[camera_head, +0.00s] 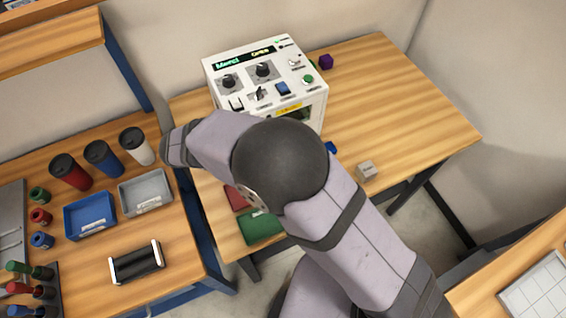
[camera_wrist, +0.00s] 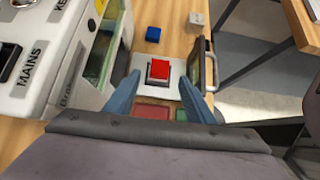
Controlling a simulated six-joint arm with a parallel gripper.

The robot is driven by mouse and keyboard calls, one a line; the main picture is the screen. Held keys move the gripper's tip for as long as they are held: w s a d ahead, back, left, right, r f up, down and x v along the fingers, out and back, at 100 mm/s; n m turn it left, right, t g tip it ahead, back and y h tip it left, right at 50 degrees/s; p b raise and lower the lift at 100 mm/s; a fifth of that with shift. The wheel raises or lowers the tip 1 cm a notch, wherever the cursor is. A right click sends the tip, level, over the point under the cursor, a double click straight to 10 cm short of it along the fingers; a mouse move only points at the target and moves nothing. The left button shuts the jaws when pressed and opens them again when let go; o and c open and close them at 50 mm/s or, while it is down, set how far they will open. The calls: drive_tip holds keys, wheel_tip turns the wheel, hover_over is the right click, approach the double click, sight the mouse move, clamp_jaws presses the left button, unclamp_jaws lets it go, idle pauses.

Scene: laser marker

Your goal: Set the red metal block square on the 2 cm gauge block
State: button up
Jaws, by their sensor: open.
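The red metal block (camera_wrist: 159,69) shows in the wrist view on a pale square plate (camera_wrist: 151,91). A thin pale border shows around its lower part; I cannot tell whether a gauge block is under it. My gripper (camera_wrist: 160,82) is open, with one blue finger on each side of the red block; I cannot tell whether either touches it. A small pale grey block with a label (camera_wrist: 196,20) stands farther off, also visible in the head view (camera_head: 366,171); its marking is too small to read. My arm hides the gripper and red block in the head view.
The white laser marker (camera_head: 265,80) stands close on the left in the wrist view. A dark-framed panel (camera_wrist: 209,66) rises to the right.

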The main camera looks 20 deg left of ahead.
drive_tip(key=shift+b+v, duration=0.4)
drive_tip(key=shift+v, duration=1.9)
drive_tip(key=w+d+m+g+y, duration=0.1)
drive_tip(key=w+d+m+g, duration=0.3)
drive_tip(key=d, duration=0.5)
drive_tip(key=w+d+m+g, duration=0.1)
drive_tip(key=d+m+g, duration=0.1)
drive_tip(key=d+m, duration=0.6)
drive_tip(key=s+d+f+m+y, duration=0.1)
drive_tip(key=s+d+m+y, duration=0.1)
drive_tip(key=d+m, duration=0.5)
drive_tip(key=s+d+f+m+y, duration=0.1)
drive_tip(key=s+d+m+y, duration=0.2)
drive_tip(key=d+m, duration=0.5)
drive_tip(key=shift+s+d, duration=0.85)
drive_tip(key=shift+d, duration=0.15)
